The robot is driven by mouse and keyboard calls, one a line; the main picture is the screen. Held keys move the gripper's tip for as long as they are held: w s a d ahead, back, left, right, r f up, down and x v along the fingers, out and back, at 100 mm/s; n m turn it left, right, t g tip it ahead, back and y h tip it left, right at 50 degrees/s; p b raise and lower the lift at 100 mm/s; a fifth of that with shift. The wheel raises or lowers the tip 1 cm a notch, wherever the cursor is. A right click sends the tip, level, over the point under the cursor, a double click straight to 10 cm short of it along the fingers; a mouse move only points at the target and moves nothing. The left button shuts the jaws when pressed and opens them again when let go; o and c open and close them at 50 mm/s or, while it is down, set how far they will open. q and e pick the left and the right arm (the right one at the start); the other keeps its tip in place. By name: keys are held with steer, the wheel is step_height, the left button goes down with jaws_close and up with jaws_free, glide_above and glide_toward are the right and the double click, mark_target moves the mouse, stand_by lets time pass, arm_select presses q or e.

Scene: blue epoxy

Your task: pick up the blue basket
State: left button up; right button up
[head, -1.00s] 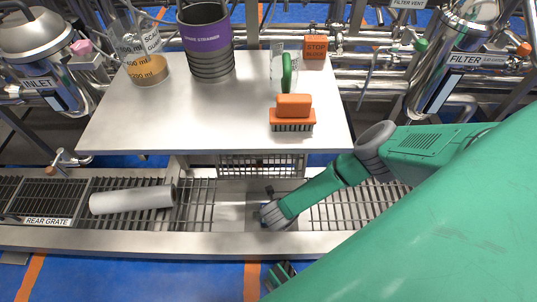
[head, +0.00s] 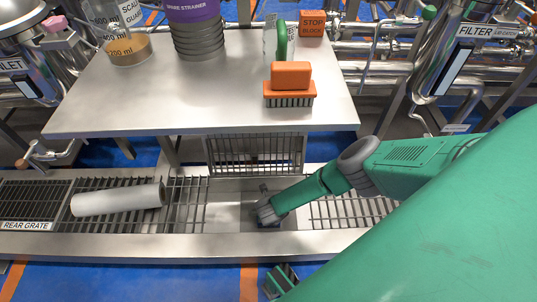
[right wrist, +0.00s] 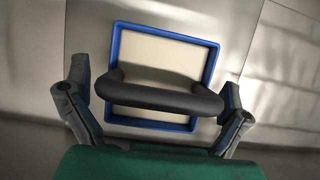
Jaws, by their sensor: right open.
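The blue basket shows in the right wrist view with a blue rim (right wrist: 165,28), a cream inside and a thick dark handle (right wrist: 160,96) across it. My right gripper (right wrist: 155,82) is open, with one finger on each side of the basket, near the ends of the handle. I cannot tell whether the fingers touch it. In the head view my right gripper (head: 266,208) reaches down into the gap in the grated trough, and it mostly hides the basket there. My left gripper is not clearly seen in either view.
A steel table (head: 200,108) overhangs behind the trough, with an orange brush (head: 290,84), a stop block (head: 312,24), a beaker (head: 126,40) and a strainer (head: 196,30) on it. A white roll (head: 118,200) lies on the grate to the left. Steel pipes run behind.

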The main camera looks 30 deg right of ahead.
steer(key=c, duration=1.3)
steer(key=shift+r, duration=0.1)
